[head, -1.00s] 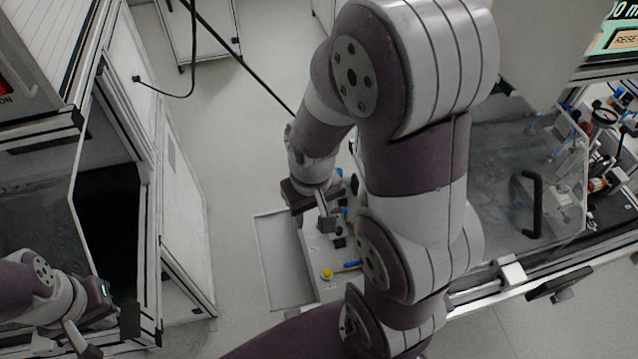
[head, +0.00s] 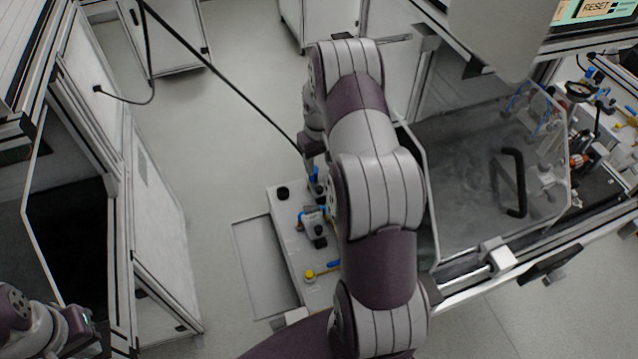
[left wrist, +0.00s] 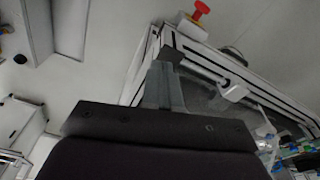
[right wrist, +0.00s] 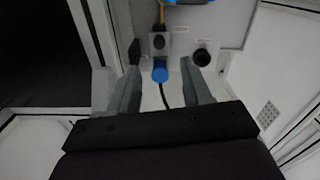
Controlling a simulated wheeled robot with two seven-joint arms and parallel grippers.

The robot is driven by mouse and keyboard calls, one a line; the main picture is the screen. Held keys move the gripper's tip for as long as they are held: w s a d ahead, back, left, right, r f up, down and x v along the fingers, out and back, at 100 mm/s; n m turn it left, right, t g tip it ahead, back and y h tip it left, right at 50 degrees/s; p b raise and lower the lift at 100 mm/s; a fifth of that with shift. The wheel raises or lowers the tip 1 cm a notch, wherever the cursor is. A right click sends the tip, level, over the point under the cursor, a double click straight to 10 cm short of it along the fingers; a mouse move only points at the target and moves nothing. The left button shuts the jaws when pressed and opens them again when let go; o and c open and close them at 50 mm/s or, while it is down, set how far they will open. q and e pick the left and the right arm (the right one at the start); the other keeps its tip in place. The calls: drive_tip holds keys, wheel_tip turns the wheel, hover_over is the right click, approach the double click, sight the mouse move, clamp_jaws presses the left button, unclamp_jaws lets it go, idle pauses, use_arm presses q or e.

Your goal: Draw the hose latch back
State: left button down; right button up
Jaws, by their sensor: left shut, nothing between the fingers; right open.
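A white box (head: 287,232) with fittings stands on the floor, partly behind my right arm. In the right wrist view, a blue collar (right wrist: 160,70) on a grey block lies between the fingertips of my right gripper (right wrist: 160,76), with clear gaps on both sides. A black hose (right wrist: 165,97) runs from it toward the gripper's palm. I take this collar for the hose latch. My right gripper is open, and the arm largely hides it in the head view. My left gripper (left wrist: 163,68) is shut and empty, far from the box at the lower left of the head view.
A black knob (right wrist: 202,57) sits just right of my right gripper's fingers. A yellow button (head: 309,275) is lower on the box. A cabinet (head: 165,220) stands left, and a machine with a clear door (head: 480,170) stands right.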

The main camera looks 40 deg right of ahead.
sight(319, 188)
wheel_tip(319, 188, down, 10)
drive_tip(key=shift+d+r+p, duration=0.1)
drive_tip(key=shift+r+p, duration=0.05)
drive_tip(key=shift+p, duration=0.35)
clamp_jaws()
